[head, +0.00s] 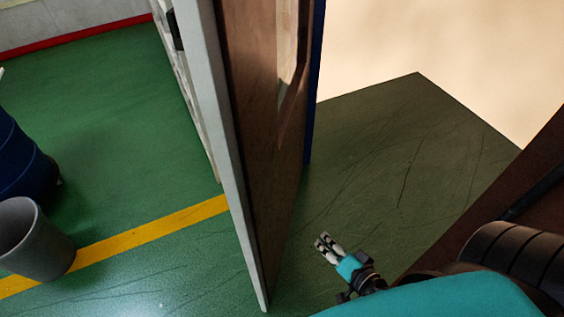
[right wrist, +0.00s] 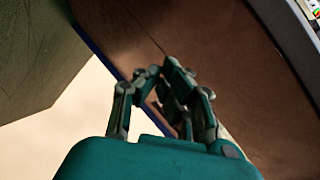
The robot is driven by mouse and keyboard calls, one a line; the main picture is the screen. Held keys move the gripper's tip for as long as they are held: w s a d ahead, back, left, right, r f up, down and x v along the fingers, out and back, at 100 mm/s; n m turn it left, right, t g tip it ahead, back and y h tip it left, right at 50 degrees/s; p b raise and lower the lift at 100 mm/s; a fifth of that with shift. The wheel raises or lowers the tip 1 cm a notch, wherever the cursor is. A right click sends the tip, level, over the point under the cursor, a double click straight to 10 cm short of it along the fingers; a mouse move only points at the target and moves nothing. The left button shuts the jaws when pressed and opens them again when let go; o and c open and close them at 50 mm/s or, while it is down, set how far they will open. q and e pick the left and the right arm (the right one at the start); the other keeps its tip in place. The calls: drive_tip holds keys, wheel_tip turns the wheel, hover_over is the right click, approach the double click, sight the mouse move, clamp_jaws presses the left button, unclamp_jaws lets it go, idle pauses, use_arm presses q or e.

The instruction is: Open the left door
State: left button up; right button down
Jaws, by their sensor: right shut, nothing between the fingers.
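The left door (head: 262,110) is a tall brown panel with a pale grey edge in the middle of the head view. It stands at an angle, with green floor showing on both sides. My right gripper (head: 324,243) is low, to the right of the door's brown face, with its fingers together and empty. No contact with the door shows in the head view. In the right wrist view the shut fingers (right wrist: 172,78) point toward a brown panel (right wrist: 225,50); the gap to it cannot be told. My left gripper is not in view.
A grey bin (head: 32,240) and a blue drum (head: 22,160) stand at the left. A yellow line (head: 150,230) crosses the green floor. A dark brown panel (head: 475,215) is at the right. Floor beyond my right gripper is clear up to a pale wall (head: 430,45).

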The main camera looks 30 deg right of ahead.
wheel_tip(320, 180, up, 22)
drive_tip(key=a+m+t, duration=0.3)
drive_tip(key=m+t, duration=0.1)
drive_tip(key=m, duration=0.2)
drive_tip(key=p, duration=0.7)
approach(266, 146)
drive_tip(key=w+d, duration=0.3)
drive_tip(key=w+a, duration=0.1)
drive_tip(key=w+a+p, duration=0.1)
drive_tip(key=a, duration=0.1)
drive_tip(key=shift+a+f, duration=0.15)
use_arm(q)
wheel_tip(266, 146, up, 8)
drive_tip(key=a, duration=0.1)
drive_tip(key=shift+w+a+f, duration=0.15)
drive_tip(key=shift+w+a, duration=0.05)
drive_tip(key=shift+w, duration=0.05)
